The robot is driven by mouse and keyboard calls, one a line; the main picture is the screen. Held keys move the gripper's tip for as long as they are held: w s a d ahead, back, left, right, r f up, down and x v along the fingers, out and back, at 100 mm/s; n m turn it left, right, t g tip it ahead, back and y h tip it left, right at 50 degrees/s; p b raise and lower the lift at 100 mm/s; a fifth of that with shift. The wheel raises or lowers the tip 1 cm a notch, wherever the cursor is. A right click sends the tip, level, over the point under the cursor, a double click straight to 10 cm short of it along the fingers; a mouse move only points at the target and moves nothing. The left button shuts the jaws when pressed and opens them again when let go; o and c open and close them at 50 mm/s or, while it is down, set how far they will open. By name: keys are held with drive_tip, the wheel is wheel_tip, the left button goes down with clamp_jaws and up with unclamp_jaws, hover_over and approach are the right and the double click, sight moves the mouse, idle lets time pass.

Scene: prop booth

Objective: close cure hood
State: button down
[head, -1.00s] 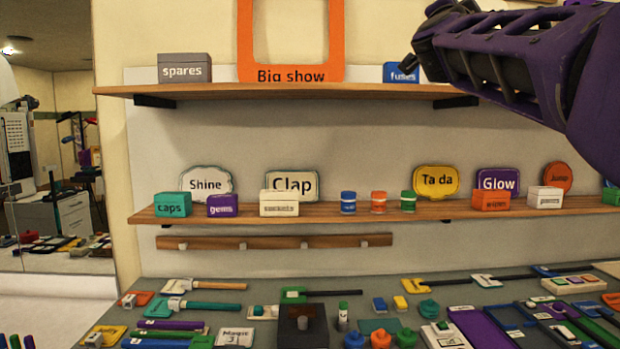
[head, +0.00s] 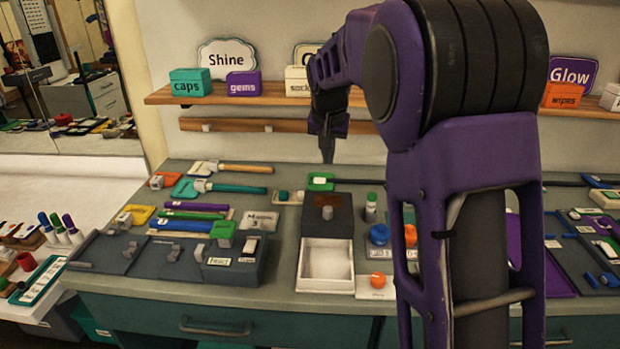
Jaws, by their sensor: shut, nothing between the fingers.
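The dark cover lies behind this compartment. I see no label naming it. My gripper (head: 327,157) points down above and behind the dark cover, apart from it and empty. Its fingers look closed together. My purple arm hides much of the bench to the right.
A dark panel with several blocks (head: 165,255) lies left. Shelves (head: 270,95) run behind. A drawer handle (head: 215,328) juts out in front.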

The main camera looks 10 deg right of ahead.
sight(332, 201)
drive_tip(key=shift+g, duration=0.5)
drive_tip(key=x, duration=0.3)
drive_tip(key=s+x, duration=0.1)
drive_tip(key=x, duration=0.7)
drive_tip(key=shift+s+d+f, duration=0.25)
drive_tip(key=shift+s+d, duration=0.05)
drive_tip(key=shift+d, duration=0.1)
drive_tip(key=shift+s+a+f, duration=0.1)
drive_tip(key=shift+s+f, duration=0.1)
drive_tip(key=shift+f, duration=0.05)
drive_tip(key=shift+s+a, duration=0.3)
drive_tip(key=shift+s, duration=0.45)
drive_tip(key=shift+s+a, duration=0.25)
drive_tip(key=shift+s, duration=0.55)
drive_tip(key=shift+b, duration=0.3)
drive_tip(key=shift+s, duration=0.3)
drive_tip(key=s+a+b, duration=0.2)
drive_tip(key=s+b, duration=0.1)
drive_tip(key=s, duration=1)
drive_tip(key=shift+a+b, duration=0.25)
drive_tip(key=shift+b, duration=0.15)
drive_tip(key=shift+s+f, duration=0.1)
